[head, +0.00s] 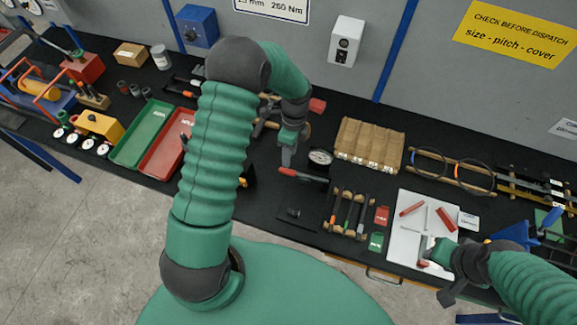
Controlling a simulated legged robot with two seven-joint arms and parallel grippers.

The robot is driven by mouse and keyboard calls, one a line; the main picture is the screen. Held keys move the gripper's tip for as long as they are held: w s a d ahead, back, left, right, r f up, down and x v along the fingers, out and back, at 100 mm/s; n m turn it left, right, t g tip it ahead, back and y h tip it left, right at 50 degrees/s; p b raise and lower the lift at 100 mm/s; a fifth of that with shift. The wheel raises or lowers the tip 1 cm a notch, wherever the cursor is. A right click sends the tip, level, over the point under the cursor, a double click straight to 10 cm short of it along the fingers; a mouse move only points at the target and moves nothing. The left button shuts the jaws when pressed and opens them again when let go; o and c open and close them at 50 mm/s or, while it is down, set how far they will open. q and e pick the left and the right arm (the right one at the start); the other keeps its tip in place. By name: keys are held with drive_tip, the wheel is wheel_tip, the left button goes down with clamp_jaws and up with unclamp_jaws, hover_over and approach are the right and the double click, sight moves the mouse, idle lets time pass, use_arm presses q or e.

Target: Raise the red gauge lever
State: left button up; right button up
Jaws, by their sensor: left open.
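A round dial gauge (320,157) with a pale face stands on the black bench near the middle. Just below it lies a dark lever with a red end (288,171), pointing left and looking nearly level. My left gripper (287,157) points down just above the red end, left of the dial. It is open, and I cannot tell whether it touches the lever. My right gripper (432,256) is low over the white board (408,240) at the lower right. Its fingers are too small and covered to read.
A wooden box (369,145) stands right of the dial. A rack of several tools (348,212) is in front. Green (142,134) and red (166,144) trays lie left, partly behind my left arm. Cable rings (474,175) are at right. Dark bench surface shows around the lever.

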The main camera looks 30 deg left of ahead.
sight(289, 170)
use_arm(q)
drive_tip(key=f, duration=0.2)
drive_tip(key=f+p, duration=0.1)
drive_tip(key=f, duration=0.5)
drive_tip(key=shift+w+f+p, duration=0.15)
drive_tip(key=shift+w+p, duration=0.1)
drive_tip(key=shift+p, duration=0.15)
drive_tip(key=shift+s+f, duration=0.2)
drive_tip(key=shift+f, duration=0.1)
drive_tip(key=shift+s+f, duration=0.1)
drive_tip(key=shift+s, duration=0.35)
drive_tip(key=shift+w+d, duration=0.15)
drive_tip(key=shift+w, duration=0.15)
drive_tip(key=c, duration=0.6)
drive_tip(key=shift+c, duration=1.3)
clamp_jaws()
use_arm(e)
drive_tip(key=shift+w+r, duration=0.7)
drive_tip(key=shift+r, duration=0.25)
